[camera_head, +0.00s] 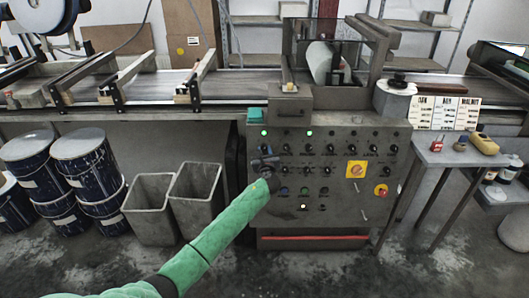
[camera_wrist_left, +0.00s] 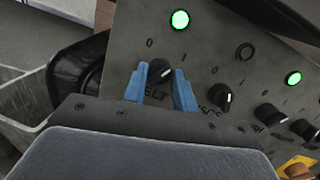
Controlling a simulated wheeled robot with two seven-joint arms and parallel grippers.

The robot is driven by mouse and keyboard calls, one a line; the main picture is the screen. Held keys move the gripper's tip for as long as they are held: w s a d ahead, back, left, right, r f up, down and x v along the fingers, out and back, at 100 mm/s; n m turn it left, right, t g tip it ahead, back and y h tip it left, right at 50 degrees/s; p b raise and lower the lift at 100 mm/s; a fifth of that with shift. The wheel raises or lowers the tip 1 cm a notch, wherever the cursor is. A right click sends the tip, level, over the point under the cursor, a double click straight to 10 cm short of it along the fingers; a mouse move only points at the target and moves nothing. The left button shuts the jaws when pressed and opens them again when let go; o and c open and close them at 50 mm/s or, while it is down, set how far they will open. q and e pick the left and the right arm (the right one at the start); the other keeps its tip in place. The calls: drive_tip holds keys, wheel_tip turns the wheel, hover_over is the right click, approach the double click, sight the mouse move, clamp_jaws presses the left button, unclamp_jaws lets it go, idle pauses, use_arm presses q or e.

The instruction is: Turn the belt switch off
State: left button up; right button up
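The belt switch (camera_wrist_left: 160,71) is a black knob with a white mark on the grey control panel (camera_head: 339,132). The letters "ELT" show below it, with 0 at its upper left and 1 at its upper right. Its white mark leans right, toward the 1. The lamp (camera_wrist_left: 180,19) above it is lit green. My left gripper (camera_wrist_left: 160,88) has its blue fingers apart, one on each side of the knob; I cannot tell whether they touch it. In the head view, my left gripper (camera_head: 264,163) covers the panel's left part. My right gripper is out of view.
A similar black knob (camera_wrist_left: 221,98) sits close to the right finger. More knobs and buttons cover the panel, with a yellow rotary switch (camera_head: 356,169) and a red button (camera_head: 381,190) at right. Grey bins (camera_head: 150,209) and blue drums (camera_head: 86,160) stand at left.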

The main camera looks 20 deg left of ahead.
use_arm(q)
drive_tip(key=shift+n, duration=0.4)
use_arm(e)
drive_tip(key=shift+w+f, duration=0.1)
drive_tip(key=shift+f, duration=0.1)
use_arm(q)
drive_tip(key=shift+n+y+b, duration=0.3)
drive_tip(key=shift+n+b, duration=0.15)
drive_tip(key=shift+n, duration=0.65)
drive_tip(key=shift+n+g, duration=0.5)
drive_tip(key=shift+n, duration=0.5)
drive_tip(key=n, duration=0.4)
drive_tip(key=shift+r+g+b, duration=0.1)
drive_tip(key=shift+g+b, duration=0.2)
drive_tip(key=shift+b, duration=0.1)
drive_tip(key=shift+n+g+y, duration=0.3)
drive_tip(key=shift+n+g, duration=0.1)
drive_tip(key=shift+n, duration=1.5)
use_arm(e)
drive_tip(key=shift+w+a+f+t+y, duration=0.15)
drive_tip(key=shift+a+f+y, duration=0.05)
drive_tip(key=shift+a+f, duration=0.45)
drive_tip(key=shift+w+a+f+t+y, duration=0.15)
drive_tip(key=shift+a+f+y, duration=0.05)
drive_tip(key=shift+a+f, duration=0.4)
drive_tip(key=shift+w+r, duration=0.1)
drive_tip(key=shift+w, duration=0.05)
use_arm(q)
drive_tip(key=o, duration=1)
drive_tip(key=shift+c, duration=0.2)
